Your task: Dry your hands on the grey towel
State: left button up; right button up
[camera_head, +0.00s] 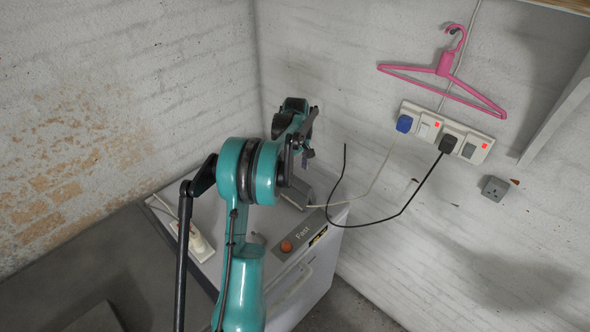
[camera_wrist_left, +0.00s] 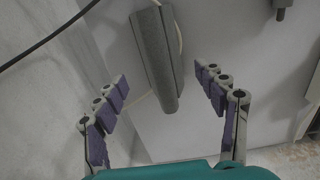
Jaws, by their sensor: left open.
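My left gripper (camera_head: 306,153) hangs above the white cabinet (camera_head: 335,238) near the wall corner. In the left wrist view its purple-padded fingers (camera_wrist_left: 163,80) are spread wide with nothing between the pads. A long grey object (camera_wrist_left: 158,55) lies beyond and between the fingers, apart from them. It looks stiff and ridged, and I cannot tell whether it is the grey towel. It also seems to show in the head view (camera_head: 295,194) on the cabinet top, partly behind my arm. No clearly cloth-like towel shows. My right gripper is not in view.
A white power strip (camera_head: 194,242) lies on the cabinet's left side. A black cable (camera_head: 372,222) loops from the wall socket strip (camera_head: 446,132) close to the gripper. A pink hanger (camera_head: 445,66) hangs on the right wall. A dark grey surface (camera_head: 110,270) lies left.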

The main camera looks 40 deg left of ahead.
aim_at(295, 186)
pick_arm(q)
jog(key=shift+a+f, duration=0.2)
jog(key=shift+f, duration=0.25)
notch_tip(295, 186, down, 7)
jog(key=shift+f+b, duration=0.2)
jog(key=shift+b, duration=0.85)
jog(key=c, duration=1.5)
